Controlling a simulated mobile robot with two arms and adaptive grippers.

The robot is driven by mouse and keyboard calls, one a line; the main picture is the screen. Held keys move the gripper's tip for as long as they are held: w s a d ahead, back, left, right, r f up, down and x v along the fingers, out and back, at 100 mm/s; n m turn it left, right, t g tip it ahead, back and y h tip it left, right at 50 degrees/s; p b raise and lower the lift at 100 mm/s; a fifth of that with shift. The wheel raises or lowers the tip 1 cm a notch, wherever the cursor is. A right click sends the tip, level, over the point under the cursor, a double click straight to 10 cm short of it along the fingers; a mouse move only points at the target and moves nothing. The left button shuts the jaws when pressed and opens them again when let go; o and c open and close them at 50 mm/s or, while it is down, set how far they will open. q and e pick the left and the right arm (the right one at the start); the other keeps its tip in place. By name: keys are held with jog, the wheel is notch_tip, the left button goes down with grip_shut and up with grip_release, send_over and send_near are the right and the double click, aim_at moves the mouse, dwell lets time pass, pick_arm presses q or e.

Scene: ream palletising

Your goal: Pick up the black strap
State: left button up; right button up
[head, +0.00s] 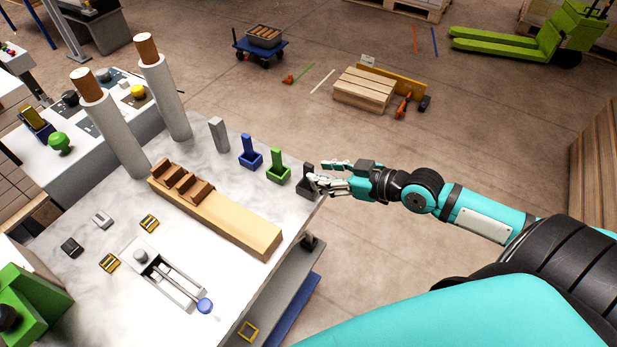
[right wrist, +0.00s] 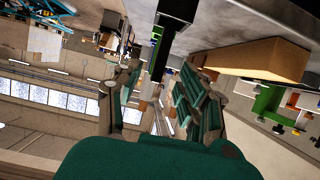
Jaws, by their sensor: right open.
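The black strap (head: 308,172) stands upright in a small dark holder (head: 306,190) at the right edge of the marble-topped table (head: 120,212). My right gripper (head: 320,176) is at the strap, its fingers open and pointing left toward it. In the right wrist view the dark strip of the strap (right wrist: 163,55) shows between the two green-padded fingers of the open gripper (right wrist: 160,78). I cannot tell whether either finger touches it. My left gripper is not in view.
A green holder (head: 278,170) and a blue holder (head: 250,155) stand in line to the left of the strap. A wooden block rack (head: 225,222) lies nearer the table's middle. Open floor (head: 400,145) lies beyond the table edge. A green pallet truck (head: 520,42) stands far off.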

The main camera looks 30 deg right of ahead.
jog(key=p+x, duration=0.1)
jog(key=x, duration=0.4)
jog(key=shift+f, duration=0.15)
grip_shut()
